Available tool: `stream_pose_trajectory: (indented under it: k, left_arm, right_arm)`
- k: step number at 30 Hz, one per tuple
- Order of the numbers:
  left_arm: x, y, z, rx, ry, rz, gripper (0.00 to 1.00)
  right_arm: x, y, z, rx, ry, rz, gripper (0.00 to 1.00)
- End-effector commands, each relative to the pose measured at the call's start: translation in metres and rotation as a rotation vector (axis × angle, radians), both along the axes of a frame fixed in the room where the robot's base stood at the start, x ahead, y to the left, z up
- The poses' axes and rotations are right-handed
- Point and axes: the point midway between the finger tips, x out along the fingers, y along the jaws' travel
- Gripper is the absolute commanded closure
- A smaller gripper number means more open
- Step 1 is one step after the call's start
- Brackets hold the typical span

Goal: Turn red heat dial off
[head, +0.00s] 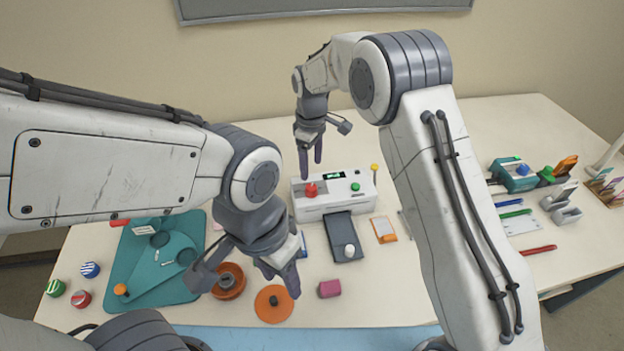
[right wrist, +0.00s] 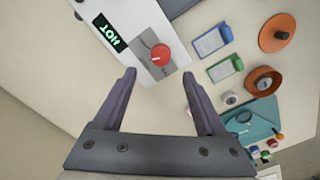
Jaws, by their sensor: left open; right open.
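The white laminator (head: 336,207) stands in the middle of the table. Its red heat dial (head: 311,190) is on the left of its top panel, and a green knob (head: 355,187) is on the right. In the right wrist view the red dial (right wrist: 160,54) has a white mark, and the display (right wrist: 109,33) reads HOT. My right gripper (head: 311,172) is open, pointing down just above and behind the red dial, apart from it. Its fingers (right wrist: 157,78) show the dial beyond and between them. My left gripper (head: 245,284) is open and empty above the front of the table.
A teal mat (head: 190,285) lies at the left, with striped caps (head: 90,270) beside it. An orange disc (head: 273,304), a dark pad (head: 342,237) and a pink block (head: 329,288) lie in front. Pens (head: 515,213) and a teal device (head: 513,174) lie at the right.

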Motion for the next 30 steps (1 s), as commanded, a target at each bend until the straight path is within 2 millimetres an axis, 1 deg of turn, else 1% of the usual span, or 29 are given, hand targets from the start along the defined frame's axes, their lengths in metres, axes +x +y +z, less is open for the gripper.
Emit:
stream_pose_trajectory:
  k: [1,3,7,20,23,26,29,30]
  left_arm:
    - [0.0,0.0,-0.004,0.0,0.0,0.0,0.5]
    - [0.0,0.0,-0.005,0.0,0.0,0.0,0.5]
    - [0.0,0.0,-0.006,0.0,0.0,0.0,0.5]
    - [0.0,0.0,-0.006,0.0,0.0,0.0,0.5]
    - [0.0,0.0,-0.006,0.0,0.0,0.0,0.5]
    - [0.0,0.0,-0.006,0.0,0.0,0.0,0.5]
    - [0.0,0.0,-0.006,0.0,0.0,0.0,0.5]
    - [0.0,0.0,-0.006,0.0,0.0,0.0,0.5]
  right_arm:
    - [0.001,0.0,0.007,0.002,-0.003,0.0,0.26]
    - [0.001,0.0,0.016,0.001,-0.003,0.0,0.26]
    - [0.0,0.0,0.025,0.0,0.0,0.0,0.26]
    - [0.0,0.0,0.027,-0.001,0.0,0.0,0.26]
    - [-0.003,0.001,0.029,0.001,0.0,-0.003,0.26]
    - [-0.019,0.006,0.042,0.006,-0.002,-0.021,0.26]
    - [-0.054,0.014,0.065,0.019,-0.006,-0.062,0.26]
    - [-0.073,0.016,0.075,0.023,-0.006,-0.085,0.26]
